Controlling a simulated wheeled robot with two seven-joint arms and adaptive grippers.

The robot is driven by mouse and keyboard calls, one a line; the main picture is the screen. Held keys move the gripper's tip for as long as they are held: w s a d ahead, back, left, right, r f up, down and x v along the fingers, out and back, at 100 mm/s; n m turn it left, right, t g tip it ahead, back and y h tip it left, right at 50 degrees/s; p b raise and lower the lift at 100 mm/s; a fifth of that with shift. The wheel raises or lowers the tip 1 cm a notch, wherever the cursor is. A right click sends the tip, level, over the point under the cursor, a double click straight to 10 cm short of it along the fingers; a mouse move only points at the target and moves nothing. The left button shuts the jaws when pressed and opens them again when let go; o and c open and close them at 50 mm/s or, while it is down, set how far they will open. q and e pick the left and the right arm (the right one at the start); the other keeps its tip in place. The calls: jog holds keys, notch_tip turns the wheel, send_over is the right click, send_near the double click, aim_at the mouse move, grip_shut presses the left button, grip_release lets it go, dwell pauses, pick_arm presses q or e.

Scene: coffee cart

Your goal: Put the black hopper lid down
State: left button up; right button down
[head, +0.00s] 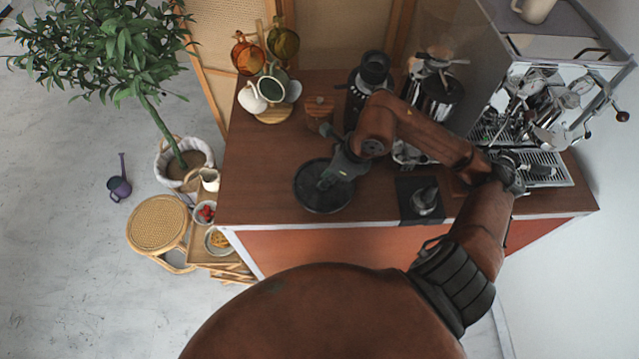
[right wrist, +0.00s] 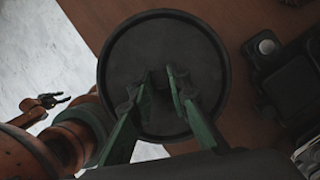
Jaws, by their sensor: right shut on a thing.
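A round black tray with a raised rim (head: 301,200) lies on the brown counter near its front left edge. My right gripper (head: 326,183) points down over the tray; its fingers show in the right wrist view (right wrist: 160,82). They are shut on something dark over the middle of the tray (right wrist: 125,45). I take this to be the black hopper lid, but its outline blends into the black tray. I cannot tell whether it touches the tray. My left gripper (right wrist: 48,101) shows small at the left of the right wrist view, off the counter, open and empty.
The black grinder (head: 374,72) stands behind the tray, beside a wooden canister (head: 319,110). A cup tree (head: 272,115) is at the back left. A black mat (head: 410,186) with a metal pitcher (head: 425,198) lies right of the tray. The espresso machine (head: 545,100) fills the right.

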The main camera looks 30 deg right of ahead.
aim_at(335, 184)
jog(key=shift+w+a+f, duration=0.1)
jog(key=shift+w+f, duration=0.9)
jog(key=shift+f, duration=0.1)
jog(key=shift+w+f, duration=0.15)
jog(key=shift+f, duration=0.8)
jog(key=shift+w+f, duration=0.1)
jog(key=shift+f, duration=0.85)
jog(key=shift+f, duration=0.1)
jog(key=c, duration=1.8)
grip_release()
jog(key=v, duration=1.2)
